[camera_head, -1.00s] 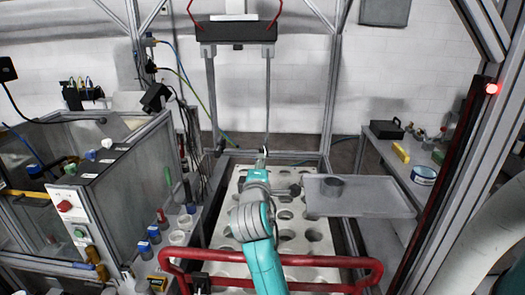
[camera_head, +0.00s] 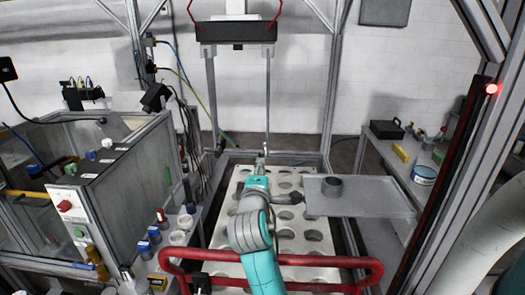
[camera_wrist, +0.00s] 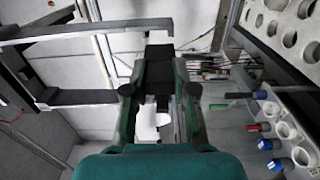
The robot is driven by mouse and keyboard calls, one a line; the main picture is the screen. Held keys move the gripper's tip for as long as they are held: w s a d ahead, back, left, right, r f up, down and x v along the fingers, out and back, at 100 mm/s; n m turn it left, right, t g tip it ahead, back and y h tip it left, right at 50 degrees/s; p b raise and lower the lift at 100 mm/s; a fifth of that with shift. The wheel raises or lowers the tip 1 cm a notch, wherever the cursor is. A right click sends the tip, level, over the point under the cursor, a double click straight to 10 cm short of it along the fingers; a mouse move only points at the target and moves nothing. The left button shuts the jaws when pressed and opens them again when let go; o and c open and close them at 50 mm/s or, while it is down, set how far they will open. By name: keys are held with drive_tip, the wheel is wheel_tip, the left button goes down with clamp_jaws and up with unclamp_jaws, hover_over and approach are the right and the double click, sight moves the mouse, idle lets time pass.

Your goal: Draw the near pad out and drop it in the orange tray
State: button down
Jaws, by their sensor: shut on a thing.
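My gripper (camera_wrist: 158,78) is at the centre of the wrist view, its dark fingers shut on a small dark block, which I take for the near pad (camera_wrist: 159,53). In the head view my gripper (camera_head: 262,158) is small, over the far part of the perforated plate, close to the lower end of the right upright bar. I cannot tell whether the pad still touches a holder. The gantry unit (camera_head: 237,32) hangs above at the back. I see no tray that is clearly orange.
The perforated plate (camera_head: 228,212) lies below. A red rail (camera_head: 325,261) crosses in front. The glazed enclosure (camera_head: 120,185) stands at left, a side bench (camera_head: 390,165) at right.

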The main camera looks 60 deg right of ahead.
drive_tip(key=v, duration=0.6)
drive_tip(key=shift+s+a, duration=0.2)
drive_tip(key=shift+a, duration=0.1)
drive_tip(key=shift+w, duration=0.1)
